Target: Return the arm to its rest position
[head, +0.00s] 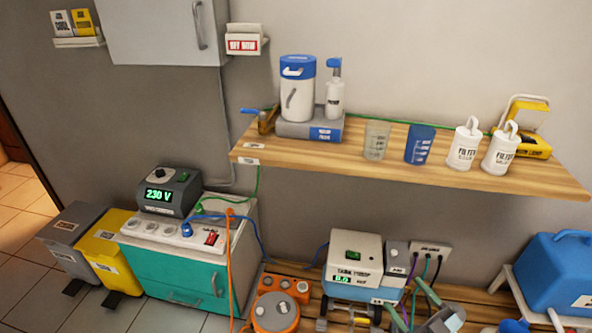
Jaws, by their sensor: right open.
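My right gripper (402,293) is at the bottom edge of the head view, right of centre. Its two greenish-grey fingers are spread apart, with nothing seen between them. Its grey body (445,321) is partly cut off by the lower edge. The fingers overlap the area in front of the white and blue unit (352,262) with a green display; I cannot tell whether they touch it or its cables. The rest of the right arm is out of view. My left gripper is not in view.
A wooden shelf (345,164) holds a dispenser, cups and filter bottles. A teal cabinet (170,276) carries a 230 V box (166,192). Cables run from a white socket block (431,249) near the gripper. An orange device (275,312) and blue container (560,272) stand either side.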

